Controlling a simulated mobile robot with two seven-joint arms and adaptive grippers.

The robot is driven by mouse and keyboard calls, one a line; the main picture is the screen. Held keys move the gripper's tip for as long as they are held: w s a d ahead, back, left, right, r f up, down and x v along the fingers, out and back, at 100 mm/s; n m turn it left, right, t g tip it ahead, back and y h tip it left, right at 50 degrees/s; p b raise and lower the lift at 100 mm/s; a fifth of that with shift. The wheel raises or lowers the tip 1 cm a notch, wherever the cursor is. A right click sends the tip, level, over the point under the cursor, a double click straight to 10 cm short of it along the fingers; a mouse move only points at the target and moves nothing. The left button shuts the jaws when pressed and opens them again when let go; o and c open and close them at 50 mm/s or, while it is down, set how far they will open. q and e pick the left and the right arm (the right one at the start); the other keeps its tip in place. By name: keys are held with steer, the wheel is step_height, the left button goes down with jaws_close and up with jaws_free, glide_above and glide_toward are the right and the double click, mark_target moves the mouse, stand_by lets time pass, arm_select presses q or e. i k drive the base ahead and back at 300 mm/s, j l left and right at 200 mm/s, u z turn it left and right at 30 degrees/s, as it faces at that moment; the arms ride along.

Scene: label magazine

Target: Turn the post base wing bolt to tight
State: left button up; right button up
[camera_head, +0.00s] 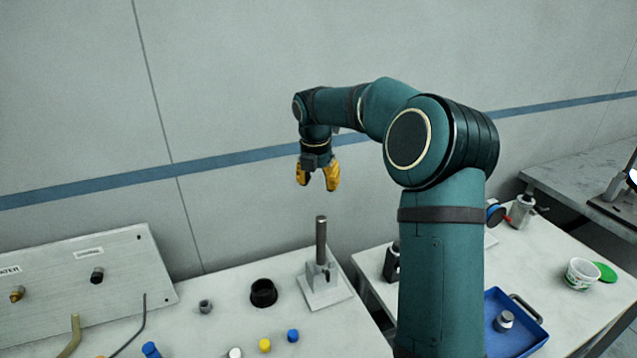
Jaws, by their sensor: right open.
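A grey metal post (321,242) stands upright on a pale square base plate (328,293) near the right end of the near bench. A small bracket-like part (328,270) sits low against the post. It is too small to tell a wing bolt's shape or how it is turned. My right gripper (318,180) has yellow fingers that point down and stand apart, with nothing between them. It is in the air above the post's top, with a gap, and touches nothing. My left gripper is out of view.
A black cup (263,293) stands left of the base plate, with small coloured caps in front. A sloped panel (90,285) is at left. On the right-hand table are a blue tray (532,328) and a white tub (582,273). My right arm hides part of that table.

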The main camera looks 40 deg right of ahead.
mark_target(325, 272)
steer(key=k, duration=1)
